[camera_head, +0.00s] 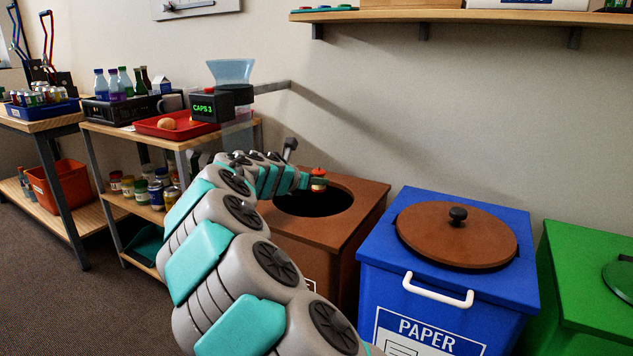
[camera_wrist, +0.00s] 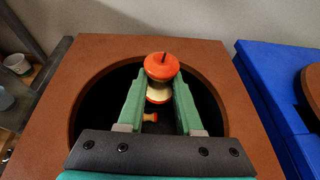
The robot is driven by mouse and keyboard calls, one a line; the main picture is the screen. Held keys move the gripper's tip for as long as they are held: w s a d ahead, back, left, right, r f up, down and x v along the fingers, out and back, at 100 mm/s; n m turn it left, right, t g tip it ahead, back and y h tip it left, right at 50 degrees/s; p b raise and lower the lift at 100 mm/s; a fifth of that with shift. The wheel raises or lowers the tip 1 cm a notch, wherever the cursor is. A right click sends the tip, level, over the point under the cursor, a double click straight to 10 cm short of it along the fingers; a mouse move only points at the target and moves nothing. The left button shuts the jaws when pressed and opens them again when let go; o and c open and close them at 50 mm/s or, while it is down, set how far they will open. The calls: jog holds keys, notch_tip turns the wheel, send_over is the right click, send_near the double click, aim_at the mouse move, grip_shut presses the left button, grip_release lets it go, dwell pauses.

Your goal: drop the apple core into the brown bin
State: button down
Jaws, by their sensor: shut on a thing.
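The apple core (camera_head: 318,180) has red ends and a pale waist. My gripper (camera_head: 304,181) is shut on it and holds it over the round, uncovered opening of the brown bin (camera_head: 362,199). In the wrist view the apple core (camera_wrist: 161,67) sits between the two green fingers of my gripper (camera_wrist: 158,82), stem end up, with the dark opening of the brown bin (camera_wrist: 212,62) around and below. A small red and yellow thing (camera_wrist: 150,117) shows lower down between the fingers; I cannot tell what it is. The bin's inside is mostly dark.
A round brown lid (camera_head: 458,236) lies on the blue paper bin (camera_head: 515,262), right of the brown bin. A green bin (camera_head: 590,285) stands farther right. A shelf unit (camera_head: 133,137) with a red tray (camera_head: 150,127) stands left. A wall shelf (camera_head: 470,15) hangs above.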

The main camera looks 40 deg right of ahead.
aim_at(314, 190)
jog(key=shift+f+b, duration=1.45)
jog(key=shift+f, duration=0.15)
jog(key=shift+r, duration=0.1)
jog(key=c, duration=0.5)
grip_release()
jog(key=v, duration=0.7)
jog(key=shift+a+p, duration=0.35)
jog(key=shift+p, duration=0.05)
jog(key=shift+s, duration=0.1)
